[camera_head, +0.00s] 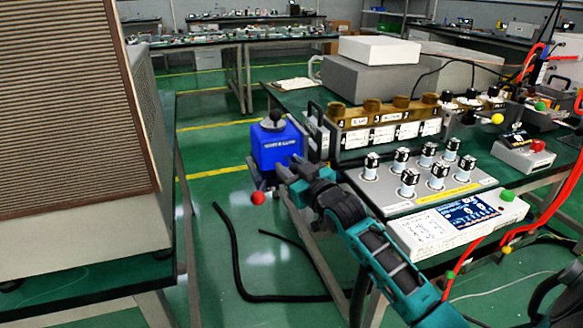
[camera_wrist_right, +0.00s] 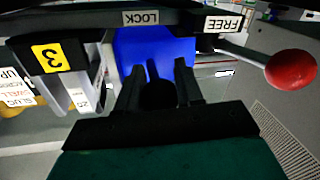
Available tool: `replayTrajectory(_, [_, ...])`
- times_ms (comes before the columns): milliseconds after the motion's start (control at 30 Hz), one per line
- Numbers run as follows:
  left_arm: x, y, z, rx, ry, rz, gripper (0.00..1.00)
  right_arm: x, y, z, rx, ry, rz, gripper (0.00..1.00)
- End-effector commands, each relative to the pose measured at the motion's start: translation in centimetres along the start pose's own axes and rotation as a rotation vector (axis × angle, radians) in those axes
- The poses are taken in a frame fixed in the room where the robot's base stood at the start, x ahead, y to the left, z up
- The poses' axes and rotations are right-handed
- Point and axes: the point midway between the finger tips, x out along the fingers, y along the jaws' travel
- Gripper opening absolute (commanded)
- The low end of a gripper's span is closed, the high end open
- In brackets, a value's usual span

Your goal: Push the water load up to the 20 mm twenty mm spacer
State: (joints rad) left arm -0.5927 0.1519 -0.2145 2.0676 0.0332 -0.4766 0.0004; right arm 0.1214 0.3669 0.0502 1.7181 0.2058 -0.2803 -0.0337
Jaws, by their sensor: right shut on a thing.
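The water load, which I take to be the blue box (camera_head: 275,147) with a dark knob on top, stands at the left end of the right bench. The blue box (camera_wrist_right: 152,52) is also behind my fingers in the wrist view. My right gripper (camera_head: 287,168) reaches its near side. In the wrist view its fingers (camera_wrist_right: 162,82) are shut on a dark round knob in front of the blue face. My left gripper is not in view.
A bar marked LOCK and FREE crosses the wrist view to a lever with a red ball (camera_wrist_right: 291,70); the ball also hangs below the blue box (camera_head: 258,198). A yellow "3" tag (camera_wrist_right: 47,58) is left. A knobbed panel (camera_head: 420,180) lies right of my arm.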

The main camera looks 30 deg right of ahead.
Motion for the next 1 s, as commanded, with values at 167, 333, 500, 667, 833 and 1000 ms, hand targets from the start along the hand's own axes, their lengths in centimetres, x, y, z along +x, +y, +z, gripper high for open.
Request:
replayTrajectory(167, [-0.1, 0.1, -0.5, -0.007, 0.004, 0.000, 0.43, -0.1, 0.5, 0.1, -0.002, -0.002, 0.000, 0.00])
replayTrajectory(333, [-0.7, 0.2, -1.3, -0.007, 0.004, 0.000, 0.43, -0.5, 2.5, 0.3, -0.005, -0.005, 0.002, 0.00])
replayTrajectory(500, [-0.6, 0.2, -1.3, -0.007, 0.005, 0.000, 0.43, -0.6, 2.8, 0.6, 0.000, -0.002, 0.002, 0.00])
replayTrajectory(667, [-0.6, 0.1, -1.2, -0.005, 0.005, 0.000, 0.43, -0.5, 2.7, 0.6, 0.000, -0.002, 0.002, 0.39])
replayTrajectory(833, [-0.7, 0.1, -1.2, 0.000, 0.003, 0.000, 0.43, -0.5, 2.7, 0.6, 0.000, -0.001, 0.001, 0.55])
replayTrajectory(1000, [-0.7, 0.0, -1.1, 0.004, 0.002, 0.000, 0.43, -0.5, 2.6, 0.5, 0.000, 0.000, 0.000, 0.60])
